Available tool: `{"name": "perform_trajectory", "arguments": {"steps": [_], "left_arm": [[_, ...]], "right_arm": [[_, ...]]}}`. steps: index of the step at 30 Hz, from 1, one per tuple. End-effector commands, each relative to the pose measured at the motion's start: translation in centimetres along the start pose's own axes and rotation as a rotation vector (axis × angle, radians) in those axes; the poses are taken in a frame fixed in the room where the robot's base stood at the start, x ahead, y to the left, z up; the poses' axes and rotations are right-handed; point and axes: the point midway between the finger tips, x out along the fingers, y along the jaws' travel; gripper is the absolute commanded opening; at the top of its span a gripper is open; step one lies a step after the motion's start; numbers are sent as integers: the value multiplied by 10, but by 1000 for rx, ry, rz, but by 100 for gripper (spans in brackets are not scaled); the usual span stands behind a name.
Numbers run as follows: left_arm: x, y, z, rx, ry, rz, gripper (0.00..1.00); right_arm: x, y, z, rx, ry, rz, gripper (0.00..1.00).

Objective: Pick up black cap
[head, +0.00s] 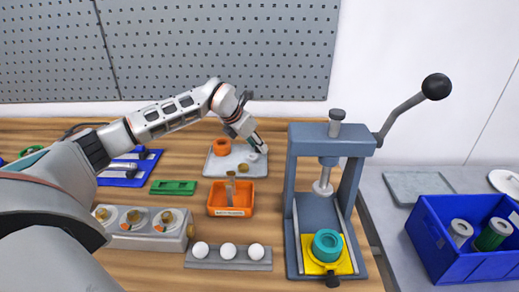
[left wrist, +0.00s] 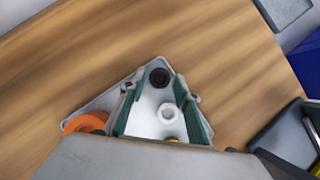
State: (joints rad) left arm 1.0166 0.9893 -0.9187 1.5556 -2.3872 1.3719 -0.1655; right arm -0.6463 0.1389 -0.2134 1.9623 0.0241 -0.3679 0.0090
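The black cap (left wrist: 160,77) is a small dark round piece with a hollow middle, on the light grey tray (head: 219,169) near its far corner in the left wrist view. My left gripper (head: 259,146) is over the tray's right side in the head view. In the left wrist view its two teal-padded fingers (left wrist: 158,84) are spread, with the cap between their tips and no visible contact. The cap cannot be made out clearly in the head view, by the fingertips. My right gripper is in neither view.
A white ring (left wrist: 168,113) is close to the cap, between the fingers. An orange ring (head: 222,147) shares the tray. An orange bin (head: 231,211) stands in front, a grey press (head: 296,209) to the right. A blue crate (head: 434,246) is farther right. Bare wood lies behind the tray.

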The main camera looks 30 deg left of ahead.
Motion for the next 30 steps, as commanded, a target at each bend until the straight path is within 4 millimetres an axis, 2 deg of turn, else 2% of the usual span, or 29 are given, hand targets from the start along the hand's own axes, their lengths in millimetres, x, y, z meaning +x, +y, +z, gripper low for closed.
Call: {"name": "perform_trajectory", "arguments": {"steps": [7, 8, 10, 23, 30], "left_arm": [[2, 1, 0, -1, 0, 1, 32], [2, 0, 0, -1, 0, 1, 29], [2, 0, 0, -1, 0, 1, 12], [0, 0, 1, 0, -1, 1, 13], [-19, 1, 14, 0, -4, 1, 13]], "right_arm": [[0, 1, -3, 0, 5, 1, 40], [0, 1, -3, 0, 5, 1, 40], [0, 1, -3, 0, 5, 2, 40], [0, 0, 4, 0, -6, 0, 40], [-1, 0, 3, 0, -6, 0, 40]]}}
